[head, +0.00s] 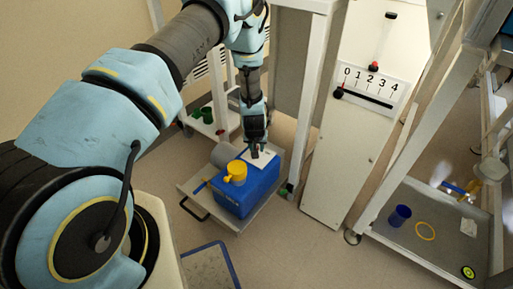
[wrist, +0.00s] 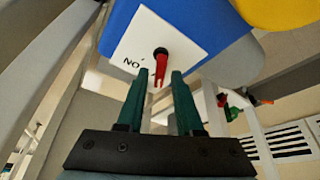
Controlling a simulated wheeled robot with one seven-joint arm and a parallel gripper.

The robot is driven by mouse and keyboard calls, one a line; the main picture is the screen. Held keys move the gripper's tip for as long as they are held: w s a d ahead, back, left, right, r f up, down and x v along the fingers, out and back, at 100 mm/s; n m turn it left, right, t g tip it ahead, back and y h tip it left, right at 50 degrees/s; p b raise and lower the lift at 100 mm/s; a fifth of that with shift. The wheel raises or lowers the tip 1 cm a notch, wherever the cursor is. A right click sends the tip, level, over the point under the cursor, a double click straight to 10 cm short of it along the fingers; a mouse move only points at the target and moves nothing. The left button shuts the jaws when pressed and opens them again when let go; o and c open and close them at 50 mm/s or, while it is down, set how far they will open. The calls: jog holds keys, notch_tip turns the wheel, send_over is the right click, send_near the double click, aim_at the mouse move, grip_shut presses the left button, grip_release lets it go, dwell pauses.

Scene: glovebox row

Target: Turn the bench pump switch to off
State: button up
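The bench pump is a blue box (head: 234,199) with a yellow cap (head: 236,171) on a low trolley. Its top has a white label plate (wrist: 190,38) with the switch, a red lever (wrist: 160,68) on a dark pivot. My gripper (wrist: 157,82) is open, with green fingertips on either side of the lever's end and gaps visible. In the head view, my gripper (head: 256,149) is over the plate and hides the switch.
A grey cylinder (head: 223,154) sits behind the blue box on the trolley (head: 188,186). A white panel with a 0-to-4 slider scale (head: 370,86) stands to the right. A lower-right tray (head: 430,205) holds a blue cup (head: 400,215) and a yellow ring (head: 426,231).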

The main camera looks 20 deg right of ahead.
jog(key=shift+o, duration=0.5)
jog(key=shift+r, duration=0.1)
jog(key=p+v, duration=0.1)
jog(key=v, duration=0.9)
jog(key=shift+s+r, duration=0.2)
jog(key=shift+r, duration=0.05)
jog(key=shift+a, duration=0.15)
